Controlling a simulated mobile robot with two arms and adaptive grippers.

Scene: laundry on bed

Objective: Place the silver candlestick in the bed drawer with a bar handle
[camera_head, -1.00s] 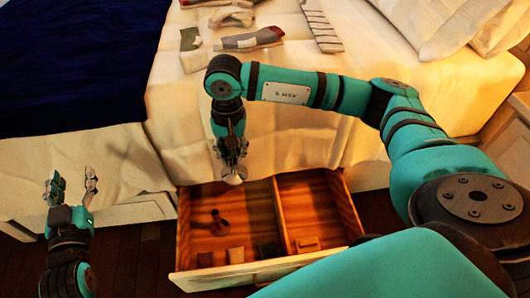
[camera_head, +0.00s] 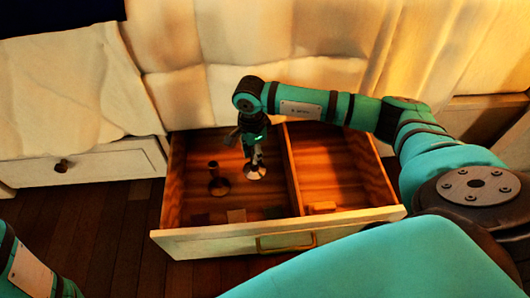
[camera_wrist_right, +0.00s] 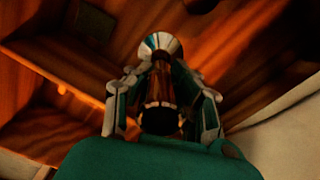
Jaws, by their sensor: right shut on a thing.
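The silver candlestick (camera_head: 255,172) hangs from my right gripper (camera_head: 256,152), with its round foot pointing down. In the right wrist view its foot (camera_wrist_right: 160,45) and stem show between the two fingers of my right gripper (camera_wrist_right: 162,92), which is shut on it. The open bed drawer (camera_head: 205,244) has a bar handle (camera_head: 285,243) on its front. The candlestick is over the left compartment, inside the drawer's outline; I cannot tell if its foot touches the floor. My left gripper is out of view; only part of that arm shows.
A darker candlestick (camera_head: 218,182) stands in the left compartment, left of the held one. Small blocks (camera_head: 236,215) lie along the front of that compartment. A divider (camera_head: 290,170) separates the right compartment, mostly bare except for a small block (camera_head: 322,206). A closed knob drawer (camera_head: 100,167) is at left.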

